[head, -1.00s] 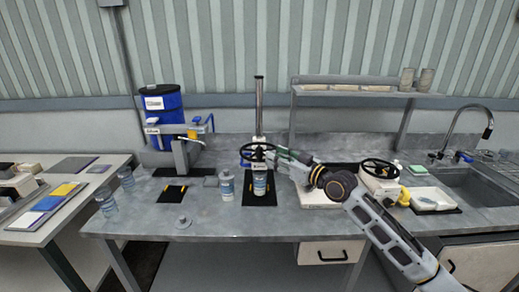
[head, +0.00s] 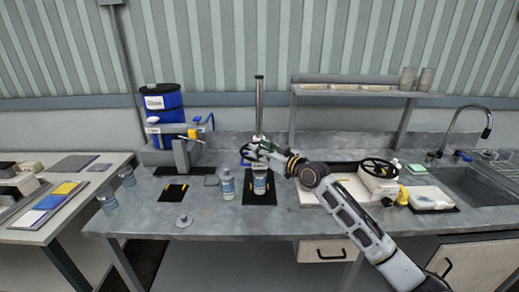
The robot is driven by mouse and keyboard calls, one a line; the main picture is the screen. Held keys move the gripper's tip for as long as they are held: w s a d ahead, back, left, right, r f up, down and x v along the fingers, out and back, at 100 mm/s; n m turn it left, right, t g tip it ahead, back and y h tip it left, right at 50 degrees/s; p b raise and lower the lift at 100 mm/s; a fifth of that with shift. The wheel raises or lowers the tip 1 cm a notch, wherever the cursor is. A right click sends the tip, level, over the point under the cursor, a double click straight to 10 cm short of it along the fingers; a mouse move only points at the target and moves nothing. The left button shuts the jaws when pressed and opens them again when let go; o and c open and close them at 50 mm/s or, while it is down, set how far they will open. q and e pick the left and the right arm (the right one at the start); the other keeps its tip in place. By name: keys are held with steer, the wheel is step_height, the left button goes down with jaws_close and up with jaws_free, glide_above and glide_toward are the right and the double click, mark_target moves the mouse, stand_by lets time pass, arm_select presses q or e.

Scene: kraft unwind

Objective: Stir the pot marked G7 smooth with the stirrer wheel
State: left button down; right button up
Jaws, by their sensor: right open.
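A stirrer stand with a tall post (head: 259,105) stands mid-bench. Its dark stirrer wheel (head: 243,153) shows only at its left edge, behind my right gripper (head: 254,151). My right gripper is open at the wheel; I cannot tell whether it touches it. A labelled pot (head: 260,186) stands upright on the stand's black base (head: 261,203), below the gripper. A similar labelled pot (head: 227,185) stands just to its left. The labels are too small to read, so I cannot tell which is G7. My left gripper is not in view.
A blue drum (head: 165,103) stands behind a grey clamp fixture at the left. A white machine with a black handwheel (head: 379,167) stands at the right, near the sink (head: 485,185). The front bench strip is mostly clear.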

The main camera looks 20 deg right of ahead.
steer(key=shift+w+a, duration=0.15)
steer(key=shift+w, duration=0.1)
jaws_close()
stand_by(0.3)
